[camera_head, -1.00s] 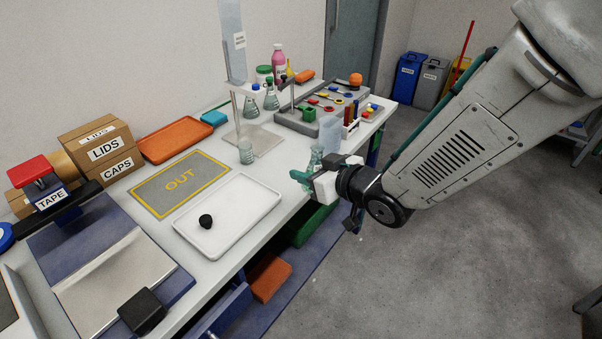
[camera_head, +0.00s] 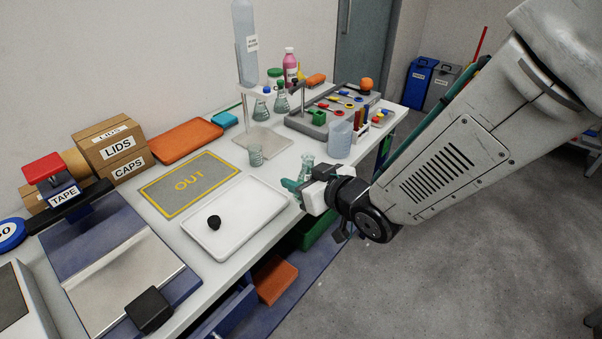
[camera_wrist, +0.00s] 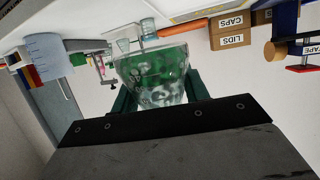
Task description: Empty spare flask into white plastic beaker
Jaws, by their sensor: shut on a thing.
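My gripper (camera_head: 303,188) is shut on a clear glass flask (camera_head: 306,166) near the front edge of the bench. In the wrist view the flask (camera_wrist: 155,75) sits between the two green fingers, with a greenish tint through the glass. The flask looks roughly upright in the head view; its contents cannot be made out. The white plastic beaker (camera_head: 340,141), translucent and bluish-white, stands on the bench behind and to the right of the flask, apart from it. It also shows at the left of the wrist view (camera_wrist: 48,58).
A white tray (camera_head: 262,224) with a black object lies left of my gripper. A small glass beaker (camera_head: 256,155) and a stand (camera_head: 268,138) are behind it. Capped flasks (camera_head: 282,103) and a grey rack (camera_head: 300,124) are further back. An open drawer (camera_head: 228,311) juts below the bench.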

